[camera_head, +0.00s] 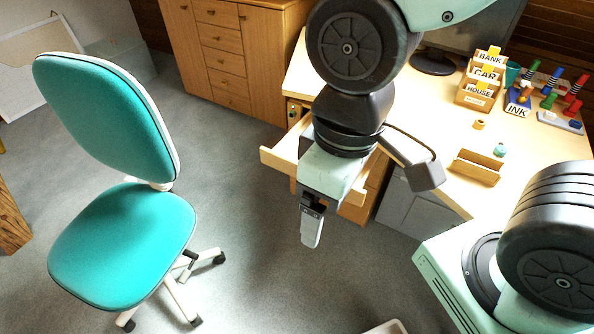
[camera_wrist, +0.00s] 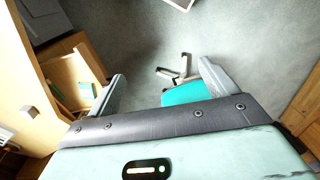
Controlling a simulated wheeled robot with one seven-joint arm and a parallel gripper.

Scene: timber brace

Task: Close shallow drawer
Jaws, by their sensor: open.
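The shallow drawer (camera_head: 278,162) is pulled out from under the desk, its light wood front standing away from the desk. My arm and gripper hide part of it in the head view. In the wrist view the open drawer (camera_wrist: 89,62) is at the left, next to one finger, with some green and pale items inside. My gripper (camera_head: 311,226) points down just in front and to the right of the drawer front. In the wrist view my gripper (camera_wrist: 164,82) has its fingers wide apart with nothing between them. I cannot tell whether a finger touches the drawer.
A teal office chair (camera_head: 125,240) stands at the left on clear grey floor. The desk (camera_head: 450,125) carries letter holders (camera_head: 480,80), stamps and a small wooden tray (camera_head: 476,167). A wooden cabinet (camera_head: 228,50) stands behind. Floor between chair and desk is free.

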